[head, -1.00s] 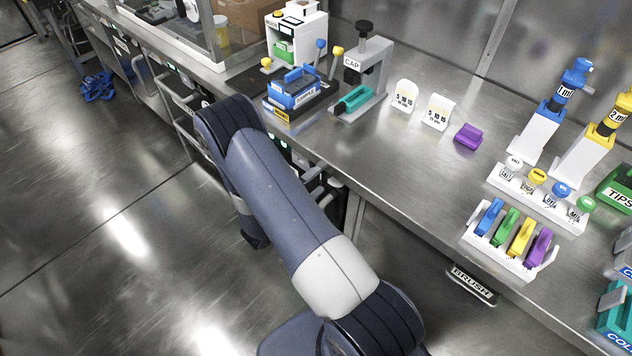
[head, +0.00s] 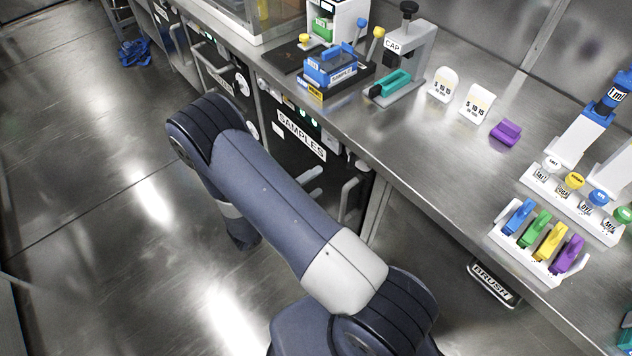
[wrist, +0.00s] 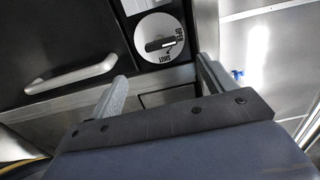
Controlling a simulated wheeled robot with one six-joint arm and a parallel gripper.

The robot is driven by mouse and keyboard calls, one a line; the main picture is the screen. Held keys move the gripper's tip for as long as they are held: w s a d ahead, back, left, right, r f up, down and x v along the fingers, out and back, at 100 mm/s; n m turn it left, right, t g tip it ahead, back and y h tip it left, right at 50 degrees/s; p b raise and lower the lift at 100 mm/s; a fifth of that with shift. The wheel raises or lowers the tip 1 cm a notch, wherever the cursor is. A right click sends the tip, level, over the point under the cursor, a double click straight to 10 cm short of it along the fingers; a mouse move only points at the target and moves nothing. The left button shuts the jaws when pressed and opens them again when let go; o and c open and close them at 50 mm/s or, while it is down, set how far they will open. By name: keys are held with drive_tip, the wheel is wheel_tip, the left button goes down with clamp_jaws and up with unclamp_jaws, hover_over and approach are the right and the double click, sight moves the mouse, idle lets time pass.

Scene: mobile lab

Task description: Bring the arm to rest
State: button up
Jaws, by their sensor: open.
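In the wrist view my gripper (wrist: 160,88) is open, its two grey fingers set wide apart with nothing between them. It faces a dark cabinet front with a round OPEN/SHUT dial (wrist: 160,40) and a bar handle (wrist: 72,74). No contact with either shows. In the head view my arm is bent over the floor in front of the bench, and the gripper itself is hidden behind the arm.
The steel bench (head: 415,130) runs along the right. It carries a blue sample box (head: 332,66), a CAP press (head: 402,55), a purple block (head: 505,132) and a rack of coloured clips (head: 540,240). Below is a SAMPLES drawer (head: 302,135). Open floor (head: 90,190) lies left.

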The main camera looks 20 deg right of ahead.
sight(348, 161)
drive_tip(key=x, duration=1.1)
drive_tip(key=shift+p, duration=0.3)
drive_tip(key=shift+s+a, duration=0.1)
